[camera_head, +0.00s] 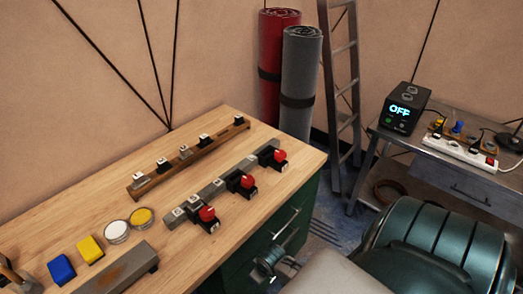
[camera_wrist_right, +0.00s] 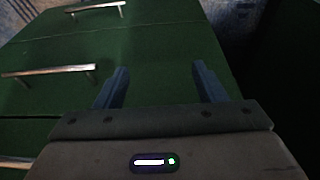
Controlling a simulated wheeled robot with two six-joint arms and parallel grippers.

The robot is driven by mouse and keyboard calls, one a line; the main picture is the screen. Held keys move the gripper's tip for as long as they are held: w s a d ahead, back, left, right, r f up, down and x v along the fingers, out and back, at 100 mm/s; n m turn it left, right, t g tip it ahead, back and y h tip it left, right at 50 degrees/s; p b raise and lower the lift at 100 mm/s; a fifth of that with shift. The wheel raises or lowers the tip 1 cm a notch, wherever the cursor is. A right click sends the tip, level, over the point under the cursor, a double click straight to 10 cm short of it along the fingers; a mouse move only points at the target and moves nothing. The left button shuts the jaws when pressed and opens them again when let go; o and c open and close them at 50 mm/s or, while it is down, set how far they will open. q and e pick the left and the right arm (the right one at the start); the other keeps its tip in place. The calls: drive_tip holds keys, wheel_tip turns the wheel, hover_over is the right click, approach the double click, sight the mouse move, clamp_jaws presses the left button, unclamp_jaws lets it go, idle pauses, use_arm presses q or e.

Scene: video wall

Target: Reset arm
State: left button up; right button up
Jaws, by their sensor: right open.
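My right gripper (camera_wrist_right: 160,67) is open and empty in the right wrist view, its two dark fingers spread apart. It faces the green drawer cabinet (camera_wrist_right: 150,50), which has metal bar handles. In the head view a small dark part in front of the cabinet (camera_head: 235,270) looks like my right gripper (camera_head: 272,262); its fingers are too small to make out there. My teal and grey arm parts fill the lower right. My left gripper cannot be made out in the head view.
The wooden worktop (camera_head: 245,125) holds a brown rail (camera_head: 190,155), a grey rail with red knobs (camera_head: 225,186), a blue block (camera_head: 61,269), a yellow block (camera_head: 90,250) and two round tins. Rolled mats (camera_head: 300,80) and a ladder (camera_head: 343,90) stand behind. A box reading OFF (camera_head: 403,108) sits right.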

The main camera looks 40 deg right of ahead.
idle(0.5)
drive_tip(key=s+f+g, duration=0.1)
drive_tip(key=s+f, duration=1)
drive_tip(key=f, duration=0.3)
drive_tip(key=s+a+f, duration=0.1)
drive_tip(key=s+f, duration=0.4)
drive_tip(key=s, duration=0.5)
drive_tip(key=s+a+f, duration=0.2)
drive_tip(key=s+f, duration=0.4)
drive_tip(key=s, duration=0.4)
drive_tip(key=shift+a+g+h, duration=0.15)
drive_tip(key=shift+g+h, duration=0.15)
drive_tip(key=shift+g, duration=0.1)
